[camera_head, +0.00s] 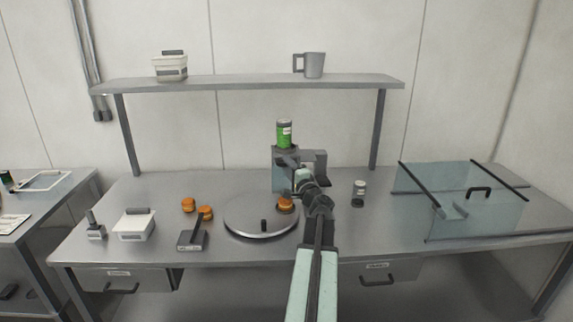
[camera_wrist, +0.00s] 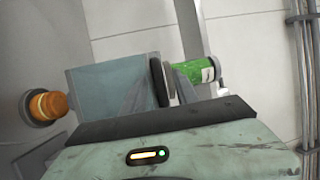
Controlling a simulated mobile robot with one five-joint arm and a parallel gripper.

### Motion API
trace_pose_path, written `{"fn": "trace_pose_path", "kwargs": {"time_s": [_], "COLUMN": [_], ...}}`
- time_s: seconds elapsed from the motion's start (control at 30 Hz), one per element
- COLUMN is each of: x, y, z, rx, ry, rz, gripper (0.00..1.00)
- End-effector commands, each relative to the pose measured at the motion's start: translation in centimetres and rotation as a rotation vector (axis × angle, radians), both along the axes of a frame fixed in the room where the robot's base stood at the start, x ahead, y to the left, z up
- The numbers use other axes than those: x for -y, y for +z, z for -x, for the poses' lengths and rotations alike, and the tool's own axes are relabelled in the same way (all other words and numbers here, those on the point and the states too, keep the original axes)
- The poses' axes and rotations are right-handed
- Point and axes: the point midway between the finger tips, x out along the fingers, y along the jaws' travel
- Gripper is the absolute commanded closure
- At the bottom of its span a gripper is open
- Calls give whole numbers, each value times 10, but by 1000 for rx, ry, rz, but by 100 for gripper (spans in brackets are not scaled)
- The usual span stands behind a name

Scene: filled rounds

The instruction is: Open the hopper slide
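The hopper unit (camera_head: 281,178) is a blue-grey dispenser standing at the back middle of the table, with a green can (camera_head: 284,134) upright on top. In the wrist view the unit's blue-grey body (camera_wrist: 100,92) is at the left of centre and the green can (camera_wrist: 196,74) lies sideways at the right. A dark round-edged part (camera_wrist: 159,82) sits between them, perhaps the slide's handle. My gripper (camera_head: 303,178) is right in front of the unit. In the wrist view its fingers (camera_wrist: 162,88) stand either side of the dark part; contact cannot be made out.
An orange filled round (camera_head: 285,204) sits on the round turntable (camera_head: 245,222). More rounds (camera_head: 188,204) lie to its left, near a white-lidded tub (camera_head: 135,225). A small jar (camera_head: 358,194) stands right of my arm. A clear case (camera_head: 475,212) fills the right end.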

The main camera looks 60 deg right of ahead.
Motion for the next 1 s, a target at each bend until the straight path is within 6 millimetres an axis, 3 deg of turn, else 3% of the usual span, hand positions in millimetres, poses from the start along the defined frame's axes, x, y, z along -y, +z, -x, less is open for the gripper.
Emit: {"fn": "trace_pose_path", "kwargs": {"time_s": [0.27, 0.4, 1.0], "x": [3, 3, 3], "y": [1, 1, 1], "z": [-6, -6, -6], "rx": [0, 0, -2], "ry": [0, 0, 1], "rz": [0, 0, 0], "gripper": [64, 100, 100]}}
